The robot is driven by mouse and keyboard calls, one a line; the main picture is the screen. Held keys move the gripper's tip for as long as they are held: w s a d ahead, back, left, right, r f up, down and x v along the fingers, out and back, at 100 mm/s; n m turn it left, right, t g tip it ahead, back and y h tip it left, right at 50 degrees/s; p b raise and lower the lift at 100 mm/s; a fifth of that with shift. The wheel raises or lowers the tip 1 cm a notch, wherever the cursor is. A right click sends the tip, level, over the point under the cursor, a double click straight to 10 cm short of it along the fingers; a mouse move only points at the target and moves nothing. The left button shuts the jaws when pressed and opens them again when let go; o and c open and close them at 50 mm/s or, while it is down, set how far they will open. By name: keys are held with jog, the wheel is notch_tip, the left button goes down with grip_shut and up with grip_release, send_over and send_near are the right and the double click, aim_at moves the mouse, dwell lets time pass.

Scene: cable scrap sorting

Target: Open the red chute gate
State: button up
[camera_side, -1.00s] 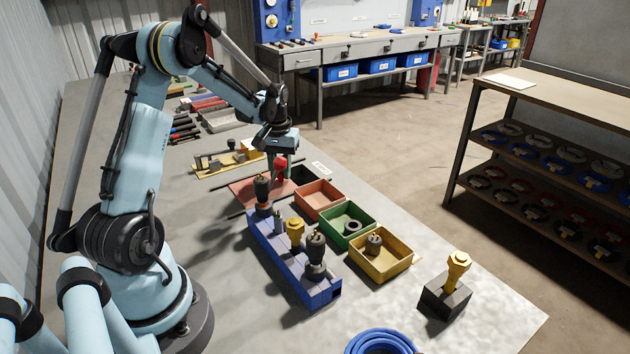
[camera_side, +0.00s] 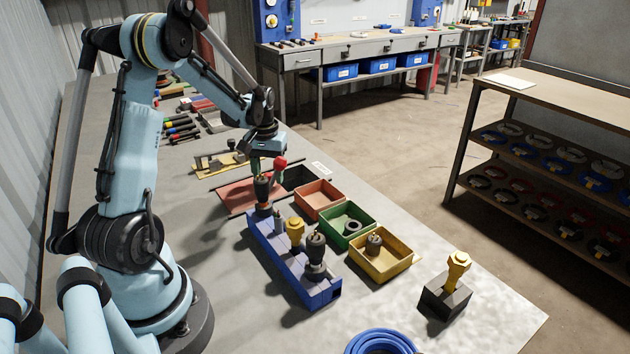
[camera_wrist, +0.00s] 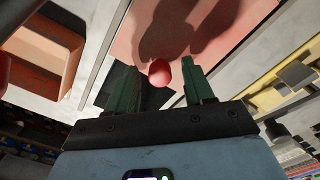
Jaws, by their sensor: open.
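The red chute gate (camera_side: 236,198) is a flat reddish plate lying between two dark rails on the bench. It sits to the left of a dark chute opening (camera_side: 299,177), which is uncovered. In the wrist view the gate (camera_wrist: 130,30) fills the top middle, with the dark opening (camera_wrist: 150,97) below it. A round red knob (camera_side: 280,162) shows at my gripper (camera_side: 267,165). In the wrist view the knob (camera_wrist: 159,73) appears between the two green fingers, with a gap on each side. My gripper is open; whether any finger touches the knob is hidden.
A red bin (camera_side: 318,195), a green bin (camera_side: 347,224) and a yellow bin (camera_side: 393,266) stand right of the gate. A blue rack (camera_side: 290,266) holding connectors stands in front, one dark connector (camera_side: 262,188) close to my gripper. A yellow fixture (camera_side: 212,166) lies behind.

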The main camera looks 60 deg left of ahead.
notch_tip(320, 180, up, 12)
dwell(0.6)
jog(key=shift+d+r, duration=0.1)
jog(key=s+d+m+t, duration=0.2)
jog(key=d+m+t, duration=0.1)
jog(key=d, duration=1)
jog(key=s+d+m+t, duration=0.2)
jog(key=d+m+t, duration=0.2)
jog(key=d, duration=0.9)
jog(key=shift+d+m, duration=0.4)
jog(key=shift+m, duration=0.6)
jog(key=shift+r, duration=0.1)
